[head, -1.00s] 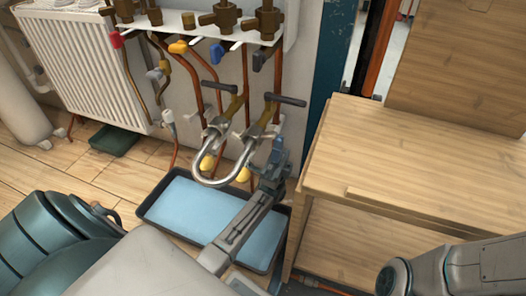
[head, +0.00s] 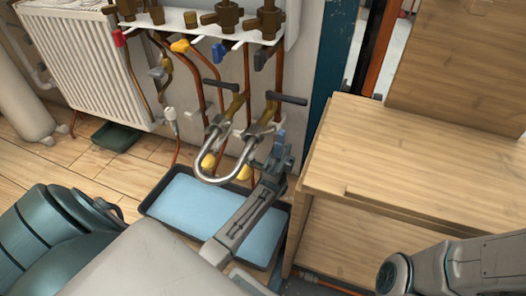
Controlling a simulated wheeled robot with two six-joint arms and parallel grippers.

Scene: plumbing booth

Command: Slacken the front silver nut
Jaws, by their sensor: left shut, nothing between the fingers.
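A silver U-shaped pipe (head: 212,180) hangs below two brass valves with dark lever handles. A silver nut (head: 254,132) joins its nearer, right-hand end to the valve and looks like the front one. The other silver nut (head: 218,122) is at the farther, left-hand end. My left gripper (head: 279,146) is shut and empty, just right of and slightly below the nearer nut, with a small gap apparent between them. The exact depth between them is hard to tell. My right arm shows at the lower right, but its gripper is out of view.
A tray with a blue inside (head: 190,205) lies on the floor under the pipe. A wooden bench (head: 400,150) stands close on the right. A white radiator (head: 80,65) is at the left, and copper pipes (head: 277,80) run behind the valves.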

